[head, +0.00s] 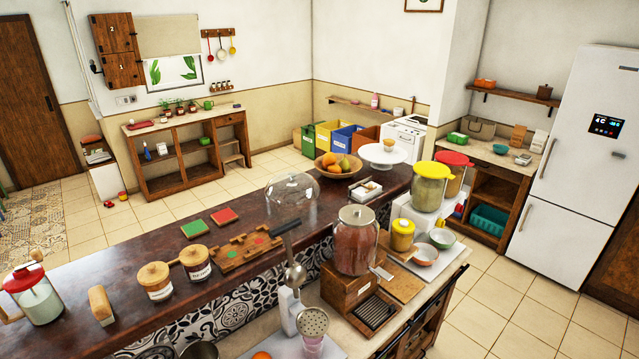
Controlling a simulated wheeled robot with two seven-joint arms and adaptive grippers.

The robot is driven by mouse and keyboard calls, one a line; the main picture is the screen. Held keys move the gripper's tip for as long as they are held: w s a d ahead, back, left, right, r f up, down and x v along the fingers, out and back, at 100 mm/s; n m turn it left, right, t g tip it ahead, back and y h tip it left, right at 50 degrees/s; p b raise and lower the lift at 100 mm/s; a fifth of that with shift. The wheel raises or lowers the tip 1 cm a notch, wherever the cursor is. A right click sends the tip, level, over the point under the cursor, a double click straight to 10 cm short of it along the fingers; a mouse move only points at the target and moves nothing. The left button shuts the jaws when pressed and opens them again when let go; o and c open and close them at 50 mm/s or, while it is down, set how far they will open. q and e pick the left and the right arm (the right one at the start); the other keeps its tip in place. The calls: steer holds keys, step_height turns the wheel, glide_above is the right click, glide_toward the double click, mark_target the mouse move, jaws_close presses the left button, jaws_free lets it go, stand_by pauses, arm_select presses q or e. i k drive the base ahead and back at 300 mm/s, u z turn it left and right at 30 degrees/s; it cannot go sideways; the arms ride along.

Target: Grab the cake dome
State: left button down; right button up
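The cake dome (292,194) is a clear glass cover that stands on the dark wooden counter in the middle of the head view. Its lower right part is next to or behind a dark utensil handle. A white cake stand (382,156) with a small cake-like item (390,145) on it stands farther back to the right, apart from the dome. Neither of my grippers is in view.
A fruit bowl (338,166) stands behind the dome. A wooden puzzle-like board (238,250), lidded jars (155,281) and red and green tiles (224,215) lie left of it. A large reddish jar (355,240) stands in front. The counter's far left (110,262) has free room.

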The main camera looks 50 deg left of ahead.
mark_target(290, 196)
steer(key=i, duration=2.85)
steer(key=u, duration=4.25)
